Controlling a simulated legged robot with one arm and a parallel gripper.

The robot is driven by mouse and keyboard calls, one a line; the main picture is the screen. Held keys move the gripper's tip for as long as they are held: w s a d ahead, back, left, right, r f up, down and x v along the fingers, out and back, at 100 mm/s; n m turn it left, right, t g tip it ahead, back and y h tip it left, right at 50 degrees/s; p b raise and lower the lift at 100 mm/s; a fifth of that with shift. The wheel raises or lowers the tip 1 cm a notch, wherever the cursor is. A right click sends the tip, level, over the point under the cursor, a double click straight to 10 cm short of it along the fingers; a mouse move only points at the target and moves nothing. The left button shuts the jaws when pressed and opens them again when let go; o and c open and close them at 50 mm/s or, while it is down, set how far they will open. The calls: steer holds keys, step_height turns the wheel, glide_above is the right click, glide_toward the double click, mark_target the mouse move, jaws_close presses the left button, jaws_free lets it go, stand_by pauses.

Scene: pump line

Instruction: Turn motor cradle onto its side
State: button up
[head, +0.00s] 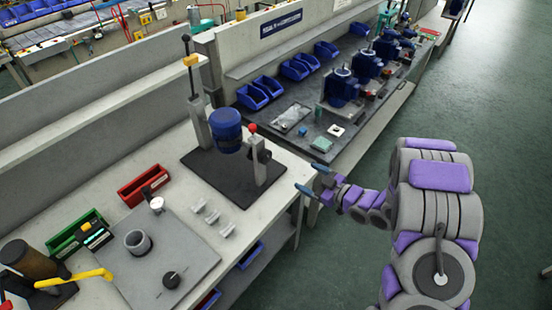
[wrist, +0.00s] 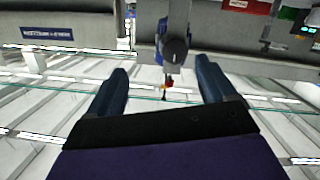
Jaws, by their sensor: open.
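The motor cradle is a blue motor drum (head: 226,130) held between two grey posts on a black base plate (head: 232,172). The drum appears upright. A crank with a red knob (head: 252,127) and a dark round hub (head: 264,155) is on the near post. My gripper (head: 311,179) is open and empty, off the bench edge to the right of the cradle and apart from it. In the wrist view, the hub (wrist: 175,50) and red knob (wrist: 168,83) show beyond and between the spread blue fingers (wrist: 162,70). The drum is mostly hidden there.
The bench carries a red bin (head: 144,186), a green bin (head: 76,234), a grey plate (head: 190,258) with a ring, and small grey blocks (head: 212,217). A tall post with a yellow collar (head: 190,61) stands behind the cradle. Open floor (head: 350,225) lies right of the bench.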

mark_target(268, 159)
steer(key=w+a+b, duration=0.1)
steer(key=w+a, duration=0.2)
steer(key=a, duration=0.2)
steer(key=w+a+y+b, duration=0.1)
steer(key=w+a, duration=0.1)
steer(key=a, duration=0.2)
steer(key=w+a+y, duration=0.1)
steer(key=w+a, duration=0.2)
steer(key=a, duration=0.2)
steer(key=shift+w+a+r+b, duration=0.2)
steer(key=shift+w+a+b, duration=0.1)
steer(key=shift+w+b, duration=0.1)
steer(key=c, duration=1.5)
steer(key=shift+o, duration=0.2)
steer(key=shift+p, duration=0.3)
